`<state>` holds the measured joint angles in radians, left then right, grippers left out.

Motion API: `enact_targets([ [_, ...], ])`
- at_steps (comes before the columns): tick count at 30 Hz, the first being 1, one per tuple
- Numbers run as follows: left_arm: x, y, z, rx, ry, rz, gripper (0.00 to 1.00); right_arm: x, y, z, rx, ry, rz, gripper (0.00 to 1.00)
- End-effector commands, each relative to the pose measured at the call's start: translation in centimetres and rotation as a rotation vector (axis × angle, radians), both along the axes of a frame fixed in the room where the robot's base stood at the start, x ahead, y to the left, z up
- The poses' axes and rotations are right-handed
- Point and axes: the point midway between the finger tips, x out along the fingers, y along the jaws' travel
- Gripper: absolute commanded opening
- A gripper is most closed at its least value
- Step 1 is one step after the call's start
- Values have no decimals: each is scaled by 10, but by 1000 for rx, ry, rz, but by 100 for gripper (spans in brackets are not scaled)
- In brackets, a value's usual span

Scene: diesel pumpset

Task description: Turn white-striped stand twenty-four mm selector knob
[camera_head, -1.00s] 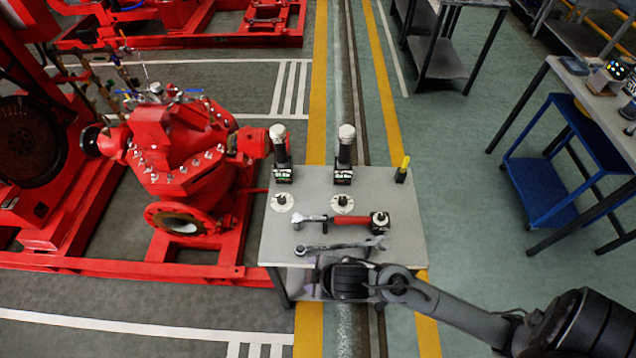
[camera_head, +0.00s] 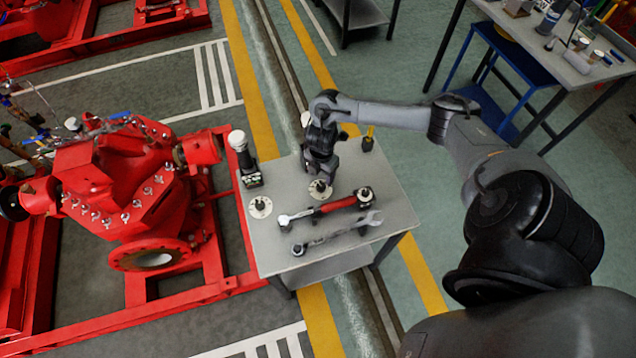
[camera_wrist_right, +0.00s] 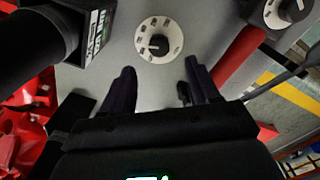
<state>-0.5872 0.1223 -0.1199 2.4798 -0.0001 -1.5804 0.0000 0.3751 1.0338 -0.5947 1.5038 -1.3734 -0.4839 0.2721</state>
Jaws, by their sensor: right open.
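Two round white selector dials with black knobs lie on the grey table (camera_head: 390,215). The right dial (camera_head: 320,190) is just below my right gripper (camera_head: 319,172); the left dial (camera_head: 260,207) is clear of it. In the right wrist view one dial with its black knob (camera_wrist_right: 158,43) sits ahead of my spread right fingers (camera_wrist_right: 160,85), which are empty and apart from it. A black stand with a green-lettered label (camera_wrist_right: 92,35) is beside this dial. The left stand (camera_head: 243,160), black with a white cap, is upright; the right one is mostly hidden behind my gripper. White stripes cannot be made out. My left gripper is not in view.
A red-handled wrench (camera_head: 335,205) and a grey spanner (camera_head: 340,233) lie along the near side of the table. A yellow-topped item (camera_head: 368,138) stands at the far right corner. The red pump (camera_head: 115,185) is left of the table.

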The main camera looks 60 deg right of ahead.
Motion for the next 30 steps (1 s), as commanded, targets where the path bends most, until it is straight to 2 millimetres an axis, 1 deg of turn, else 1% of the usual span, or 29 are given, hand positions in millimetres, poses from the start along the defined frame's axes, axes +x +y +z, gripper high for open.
enact_targets([
  [1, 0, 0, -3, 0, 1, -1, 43, 0, 1, -11, 2, 2, -2, 60],
  [6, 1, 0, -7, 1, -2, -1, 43, 0, 1, -39, 2, 0, -1, 60],
  [12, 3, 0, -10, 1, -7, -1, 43, 0, 1, -64, 2, -1, 0, 60],
  [18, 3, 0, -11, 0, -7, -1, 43, 0, 1, -75, 1, -2, 1, 60],
  [27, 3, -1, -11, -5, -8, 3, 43, 0, 1, -76, 1, -3, 1, 60],
  [28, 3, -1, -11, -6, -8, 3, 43, 0, 1, -76, 1, -2, 1, 59],
  [30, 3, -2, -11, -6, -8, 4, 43, 0, 1, -76, 1, -2, 1, 48],
])
